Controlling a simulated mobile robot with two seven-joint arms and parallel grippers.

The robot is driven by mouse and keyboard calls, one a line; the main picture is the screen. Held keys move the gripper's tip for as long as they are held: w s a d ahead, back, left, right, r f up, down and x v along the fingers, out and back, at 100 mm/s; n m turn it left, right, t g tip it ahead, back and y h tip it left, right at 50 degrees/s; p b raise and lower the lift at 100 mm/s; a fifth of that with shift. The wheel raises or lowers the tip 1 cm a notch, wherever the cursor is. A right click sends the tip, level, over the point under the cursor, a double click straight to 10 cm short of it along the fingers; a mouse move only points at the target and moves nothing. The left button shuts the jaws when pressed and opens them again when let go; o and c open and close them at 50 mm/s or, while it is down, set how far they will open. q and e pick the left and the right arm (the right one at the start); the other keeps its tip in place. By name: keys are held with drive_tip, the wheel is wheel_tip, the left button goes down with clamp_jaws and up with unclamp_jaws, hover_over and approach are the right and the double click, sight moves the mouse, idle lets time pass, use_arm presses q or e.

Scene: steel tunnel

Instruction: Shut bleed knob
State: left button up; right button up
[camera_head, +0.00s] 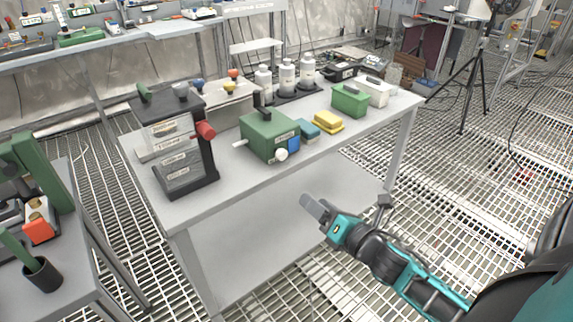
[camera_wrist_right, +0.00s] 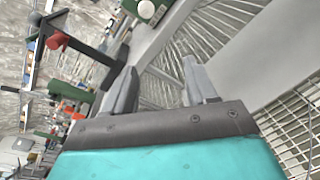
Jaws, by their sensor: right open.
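A green box (camera_head: 268,134) stands on the grey workbench (camera_head: 250,183), with a round white knob (camera_head: 281,155) low on its front. Left of it is a dark stand (camera_head: 187,178) with labelled panels and a red knob (camera_head: 205,130) on its side. I cannot read which knob is the bleed knob. My right gripper (camera_head: 348,203) is open and empty, in front of the bench, apart from both knobs. In the right wrist view the open fingers (camera_wrist_right: 160,82) show, with the red knob (camera_wrist_right: 57,41) and a white knob (camera_wrist_right: 147,9) beyond. My left gripper is not in view.
A blue block (camera_head: 308,130), a yellow block (camera_head: 328,121) and a smaller green box (camera_head: 349,100) stand right of the big green box. White bottles (camera_head: 287,75) stand behind. A side table with a dark cup (camera_head: 42,274) is at left. The bench's front strip is clear.

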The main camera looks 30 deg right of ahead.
sight(284, 156)
drive_tip(key=w+r+n, duration=0.1)
drive_tip(key=w+n, duration=0.1)
drive_tip(key=w, duration=0.3)
drive_tip(key=w+d+r+n, duration=0.1)
drive_tip(key=w+n, duration=0.2)
drive_tip(key=w, duration=0.2)
drive_tip(key=w+r+n+t+y+b, duration=0.1)
drive_tip(key=w+n, duration=0.2)
drive_tip(key=w, duration=0.1)
drive_tip(key=shift+w+d, duration=0.2)
drive_tip(key=shift+w, duration=0.2)
drive_tip(key=c, duration=1.1)
